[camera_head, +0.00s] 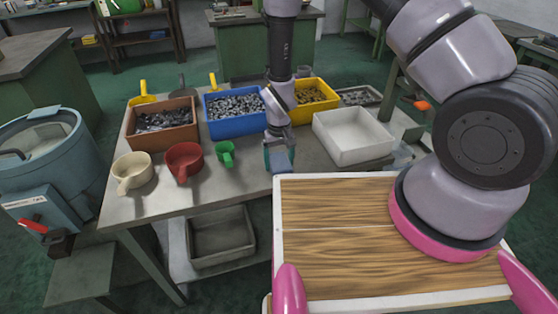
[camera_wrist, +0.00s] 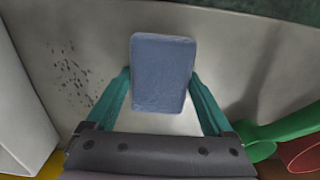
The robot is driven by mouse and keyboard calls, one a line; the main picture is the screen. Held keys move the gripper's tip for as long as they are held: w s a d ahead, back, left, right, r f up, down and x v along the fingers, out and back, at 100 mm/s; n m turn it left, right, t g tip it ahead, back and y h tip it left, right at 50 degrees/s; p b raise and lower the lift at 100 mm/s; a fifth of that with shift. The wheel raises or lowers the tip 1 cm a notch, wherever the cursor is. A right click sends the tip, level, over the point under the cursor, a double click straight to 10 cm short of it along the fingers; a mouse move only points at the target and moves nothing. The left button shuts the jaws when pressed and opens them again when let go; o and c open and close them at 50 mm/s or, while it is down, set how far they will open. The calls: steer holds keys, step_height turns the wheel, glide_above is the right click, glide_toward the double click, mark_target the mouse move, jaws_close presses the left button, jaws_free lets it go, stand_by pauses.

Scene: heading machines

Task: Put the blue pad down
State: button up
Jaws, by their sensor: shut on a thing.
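My gripper (camera_head: 279,154) points down at the front part of the grey table (camera_head: 230,182), between a green scoop and a white bin. It is shut on the blue pad (camera_head: 279,163). In the wrist view the blue pad (camera_wrist: 162,72) is a flat blue-grey block between the two green fingers of my gripper (camera_wrist: 162,92). The pad is at or just above the table top near its front edge; I cannot tell whether it touches.
A green scoop (camera_head: 226,153), a red scoop (camera_head: 184,160) and a cream scoop (camera_head: 132,172) stand to the left. The white bin (camera_head: 353,136) is on the right. Brown (camera_head: 162,124), blue (camera_head: 234,112) and yellow (camera_head: 313,98) bins of parts stand behind.

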steer(key=o, duration=1.3)
steer(key=shift+f, duration=0.1)
steer(key=shift+o, duration=0.2)
step_height(320, 180, up, 13)
step_height(320, 180, up, 13)
steer(key=m+t+y, duration=0.1)
steer(key=m, duration=0.1)
glide_above(279, 161)
steer(key=w+d, duration=0.3)
steer(key=d, duration=0.2)
steer(key=s+d+r+m+t+y, duration=0.15)
steer(key=d+r, duration=0.45)
steer(key=r, duration=0.6)
steer(key=s+d+r+m+t, duration=0.4)
steer(key=s+d+r, duration=0.7)
steer(key=s+r, duration=0.3)
steer(key=shift+d+r+t, duration=0.35)
steer(key=shift+d+r, duration=0.05)
steer(key=shift+r, duration=0.55)
steer(key=shift+w+h, duration=0.1)
steer(key=shift+h, duration=0.15)
